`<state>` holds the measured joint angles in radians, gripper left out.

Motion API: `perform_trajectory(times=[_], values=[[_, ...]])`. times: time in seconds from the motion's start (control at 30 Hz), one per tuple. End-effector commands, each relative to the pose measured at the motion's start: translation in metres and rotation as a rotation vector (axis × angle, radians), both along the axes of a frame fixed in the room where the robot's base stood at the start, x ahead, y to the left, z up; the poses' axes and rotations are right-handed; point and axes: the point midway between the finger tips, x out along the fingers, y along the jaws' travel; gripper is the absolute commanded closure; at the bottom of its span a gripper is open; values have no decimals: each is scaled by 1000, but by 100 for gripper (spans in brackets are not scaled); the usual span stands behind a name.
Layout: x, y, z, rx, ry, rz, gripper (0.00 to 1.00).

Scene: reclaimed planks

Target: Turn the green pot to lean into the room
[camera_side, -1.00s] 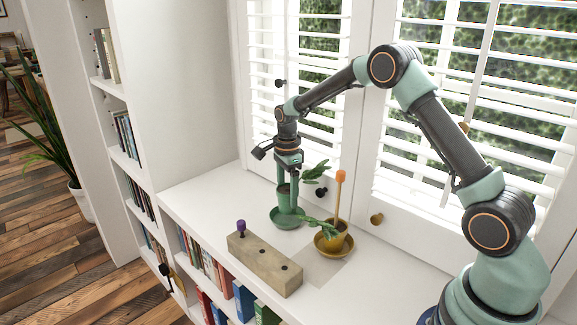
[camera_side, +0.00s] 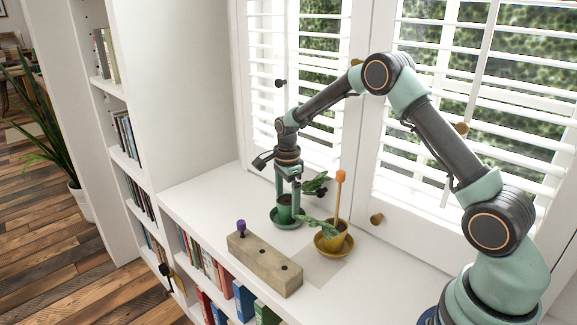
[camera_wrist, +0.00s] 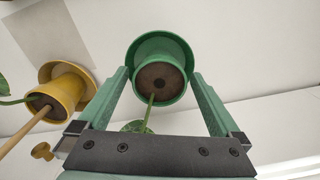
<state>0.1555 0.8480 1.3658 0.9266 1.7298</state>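The green pot (camera_side: 285,208) stands in its green saucer (camera_side: 275,221) on the white shelf top. Its plant leans to the right in the side view, with leaves (camera_side: 316,184) near the window shutters. In the wrist view the pot (camera_wrist: 160,82) shows dark soil, and its stem runs towards the bottom of the picture. My gripper (camera_side: 288,198) points down over the pot. Its fingers (camera_wrist: 160,75) are on either side of the pot, with a narrow gap at each side, so it looks open.
A yellow pot (camera_side: 330,241) with a leafy plant and an orange-tipped stake (camera_side: 339,195) stands close on the right. A wooden block (camera_side: 263,264) with a purple knob lies in front. Shutters (camera_side: 325,120) rise behind. Shelf top is free to the left.

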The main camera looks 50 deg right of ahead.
Motion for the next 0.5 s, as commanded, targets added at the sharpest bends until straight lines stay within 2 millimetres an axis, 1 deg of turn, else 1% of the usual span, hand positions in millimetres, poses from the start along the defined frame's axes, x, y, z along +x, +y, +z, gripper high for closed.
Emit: perform_trajectory(times=[0.27, 0.37, 0.5], values=[[0, 0, 1, 0, 1, 0, 0], [0, 0, 10, -1, -2, 0, 0], [1, 0, 34, 0, -4, 0, 0]])
